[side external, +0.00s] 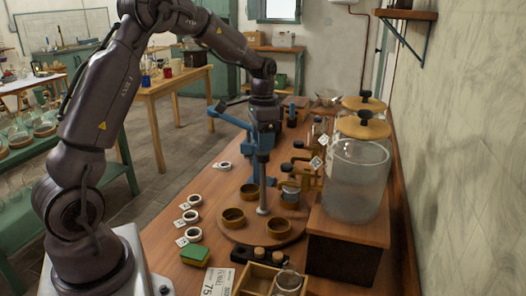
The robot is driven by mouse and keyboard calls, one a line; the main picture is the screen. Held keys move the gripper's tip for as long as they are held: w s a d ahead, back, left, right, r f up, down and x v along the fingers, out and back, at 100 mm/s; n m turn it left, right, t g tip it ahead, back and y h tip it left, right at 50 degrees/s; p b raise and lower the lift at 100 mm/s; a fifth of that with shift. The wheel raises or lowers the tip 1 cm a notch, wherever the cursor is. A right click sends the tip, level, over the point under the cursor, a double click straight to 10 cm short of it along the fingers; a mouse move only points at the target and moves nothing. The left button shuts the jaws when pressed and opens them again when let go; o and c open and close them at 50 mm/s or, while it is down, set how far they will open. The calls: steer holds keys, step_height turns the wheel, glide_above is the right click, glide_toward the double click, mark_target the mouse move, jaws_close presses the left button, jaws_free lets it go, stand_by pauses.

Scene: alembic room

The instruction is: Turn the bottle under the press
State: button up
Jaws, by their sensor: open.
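A blue press (250,171) with a long lever arm stands on the wooden bench. A round wooden turntable (243,236) lies in front of it, with brass-coloured ring holders, one at the front left (233,218) and one at the back (249,191). A small glass bottle (290,187) appears to stand at the right holder, below the taps; its details are too small to tell. My gripper (265,127) is open, pointing down over the press area. Its fingers overlap the dark and blue press parts, so contact cannot be told.
A large glass jar (355,185) stands on a wooden block at the right, close to the wall. White rings (193,216), a green sponge (194,255) and a wooden box (258,279) lie near the front. Brass taps (300,165) jut toward the turntable.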

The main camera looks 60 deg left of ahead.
steer(key=shift+f, duration=1.9)
jaws_close()
